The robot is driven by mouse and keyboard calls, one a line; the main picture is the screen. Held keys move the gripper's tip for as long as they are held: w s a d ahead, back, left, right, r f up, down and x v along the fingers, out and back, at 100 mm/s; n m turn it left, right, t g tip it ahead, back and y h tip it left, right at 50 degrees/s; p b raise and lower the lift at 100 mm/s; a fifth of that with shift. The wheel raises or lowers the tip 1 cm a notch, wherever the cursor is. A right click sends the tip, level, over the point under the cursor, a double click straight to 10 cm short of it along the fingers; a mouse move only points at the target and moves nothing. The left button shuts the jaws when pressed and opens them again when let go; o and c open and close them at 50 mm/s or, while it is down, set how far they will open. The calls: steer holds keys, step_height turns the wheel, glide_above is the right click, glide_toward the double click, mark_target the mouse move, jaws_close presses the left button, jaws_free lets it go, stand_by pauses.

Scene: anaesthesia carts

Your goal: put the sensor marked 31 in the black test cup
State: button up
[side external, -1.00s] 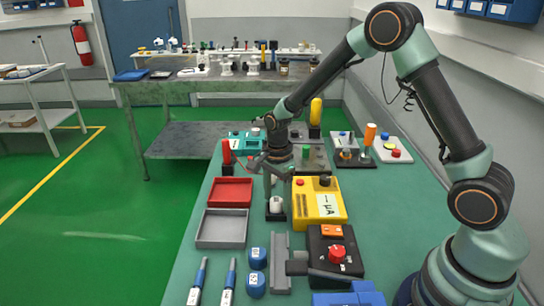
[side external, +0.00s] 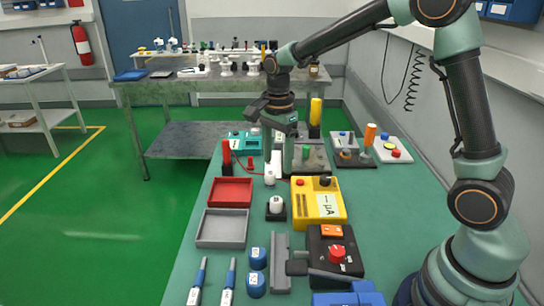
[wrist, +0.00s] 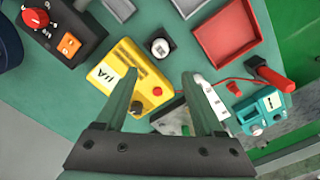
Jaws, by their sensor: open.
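A small black square cup (side external: 275,215) stands left of the yellow meter, with a white round-topped piece (side external: 276,203) in it. The cup also shows in the wrist view (wrist: 160,56), with the white piece's dark-marked top (wrist: 159,46). My gripper (side external: 279,171) is open and empty, above the bench beyond this cup. Another white piece (side external: 269,176) stands by its left finger. I cannot read 31 on anything.
A yellow meter (side external: 318,201), a red tray (side external: 230,193) and a grey tray (side external: 222,228) flank the cup. A black box with a red knob (side external: 335,255) is nearer. A red-handled probe (side external: 227,157) and teal device (side external: 240,140) stand farther back.

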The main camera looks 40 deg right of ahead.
steer(key=s+r+n+t, duration=0.5)
steer(key=s+r+n, duration=0.4)
steer(key=s+n, duration=0.5)
steer(key=n, duration=0.4)
steer(key=shift+s+d+r+t, duration=0.25)
steer(key=shift+s+r+t, duration=0.05)
steer(key=shift+r, duration=0.1)
